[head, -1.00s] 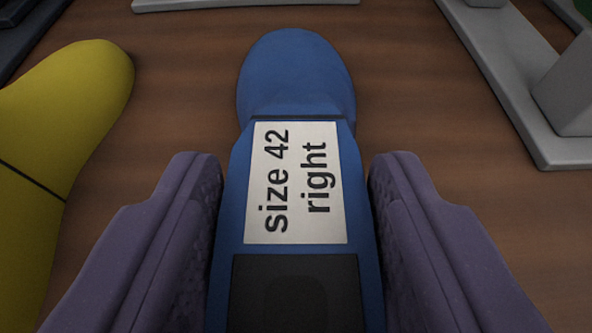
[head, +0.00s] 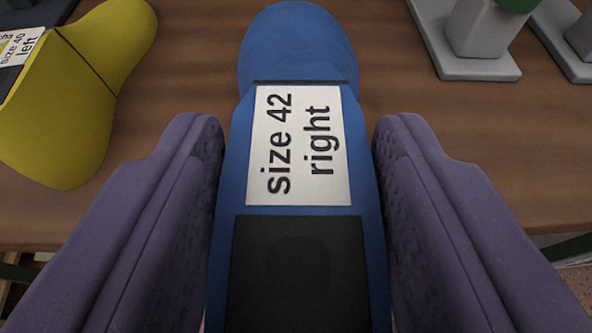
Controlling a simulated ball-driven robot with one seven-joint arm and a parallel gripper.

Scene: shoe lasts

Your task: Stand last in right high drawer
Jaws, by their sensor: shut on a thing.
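A blue shoe last (head: 297,50) with a white label reading "size 42 right" is in the middle of the head view. Its toe points away from me, and a black patch is on its near end. My gripper (head: 298,150) has its two purple fingers on either side of the last and is shut on it. The last is held above the wooden table (head: 420,130). Its underside is hidden. No drawer is in view.
A yellow last (head: 60,110) labelled "size 40 left" lies on the table at the left. Grey metal stands (head: 475,45) are at the top right, one with a green part. The table's near edge crosses the lower picture, with floor beyond it.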

